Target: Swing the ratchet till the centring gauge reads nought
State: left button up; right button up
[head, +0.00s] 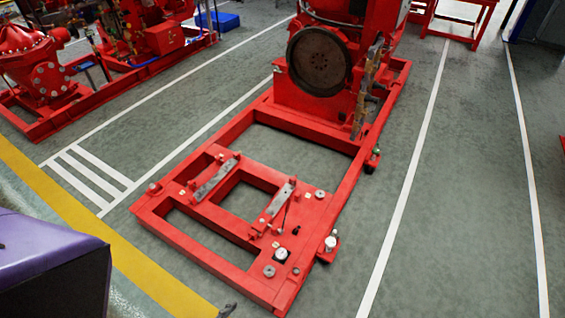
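The red pumpset base frame (342,205) stands on the floor with the engine's round dark flywheel (320,61) at its far end. Two grey mounting bars (215,180) lie across the near part of the frame. A thin dark handle-like piece (284,215) stands by the right bar; I cannot tell whether it is the ratchet. A small round white-topped part (281,254) and another at the right edge (331,243) are too small to read, so I cannot tell which is the centring gauge. Neither gripper shows clearly.
A purple and dark block (50,260) fills the lower left. Other red pump machinery (40,70) stands at the upper left, with a blue box (217,21) behind. A red stand (460,18) is at the back right. The floor right of the frame is clear.

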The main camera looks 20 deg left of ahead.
aim_at(288, 199)
jog(key=u, duration=3.55)
jog(key=k+l, duration=0.15)
jog(key=l, duration=0.2)
jog(key=k+l+u, duration=0.15)
jog(key=l, duration=0.2)
jog(key=k+l, duration=0.1)
jog(key=l, duration=0.25)
jog(key=k+l, duration=0.2)
jog(key=l, duration=0.25)
jog(key=k+l, duration=0.2)
jog(key=l, duration=0.3)
jog(key=k+l, duration=0.2)
jog(key=l, duration=0.25)
jog(key=k+l, duration=0.2)
jog(key=l, duration=0.25)
jog(key=k+l, duration=0.2)
jog(key=l, duration=0.3)
jog(key=k+l, duration=0.2)
jog(key=l, duration=0.25)
jog(key=k+l, duration=0.2)
jog(key=l, duration=0.25)
jog(key=k+l, duration=0.2)
jog(key=l, duration=0.3)
jog(key=i+u, duration=0.05)
